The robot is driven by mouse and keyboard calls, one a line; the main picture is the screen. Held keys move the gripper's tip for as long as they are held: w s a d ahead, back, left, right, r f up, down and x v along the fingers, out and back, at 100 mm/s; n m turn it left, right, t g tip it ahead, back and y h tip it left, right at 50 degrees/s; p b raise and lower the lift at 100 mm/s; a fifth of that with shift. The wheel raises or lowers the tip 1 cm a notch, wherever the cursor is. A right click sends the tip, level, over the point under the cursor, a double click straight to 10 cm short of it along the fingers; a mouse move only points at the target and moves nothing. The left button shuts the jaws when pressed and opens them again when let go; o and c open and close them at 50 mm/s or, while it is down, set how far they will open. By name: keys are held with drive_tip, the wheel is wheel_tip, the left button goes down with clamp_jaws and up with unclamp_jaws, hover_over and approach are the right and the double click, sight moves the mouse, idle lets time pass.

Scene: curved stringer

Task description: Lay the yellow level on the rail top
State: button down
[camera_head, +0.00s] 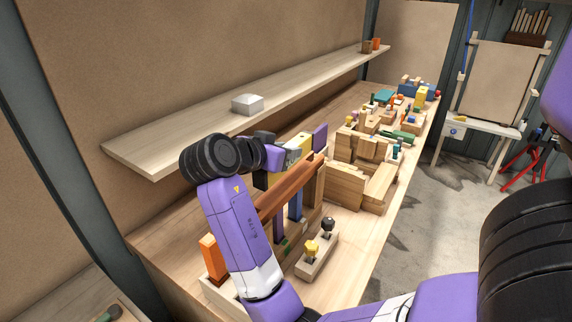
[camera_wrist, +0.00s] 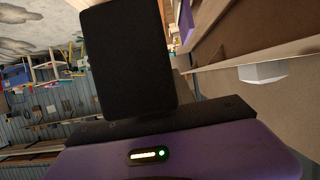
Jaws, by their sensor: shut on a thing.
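The yellow level (camera_head: 301,142) shows in the head view just above and behind the far part of the reddish-brown rail (camera_head: 288,190). My gripper (camera_head: 276,157) is shut on it; its dark fingers and my wrist hide much of the level. I cannot tell whether the level touches the rail top. The rail slopes up and away to the right over upright posts, and my arm hides its near end. In the wrist view, a dark finger of my gripper (camera_wrist: 128,60) fills the middle, and I cannot make out the level there.
A wooden shelf (camera_head: 170,143) with a white box (camera_head: 248,104) runs along the wall behind. An orange post (camera_head: 213,258) stands near left. A block with yellow and black knobs (camera_head: 317,257) sits in front of the rail. Stacked wooden blocks (camera_head: 360,180) crowd the bench to the right.

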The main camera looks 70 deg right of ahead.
sight(258, 173)
drive_tip(key=shift+f, duration=2.3)
drive_tip(key=shift+f, duration=0.1)
drive_tip(key=shift+f, duration=0.1)
drive_tip(key=c, duration=1)
unclamp_jaws()
drive_tip(key=shift+c, duration=0.2)
drive_tip(key=shift+r, duration=0.2)
drive_tip(key=b+v, duration=0.2)
drive_tip(key=v, duration=1)
drive_tip(key=shift+f, duration=0.1)
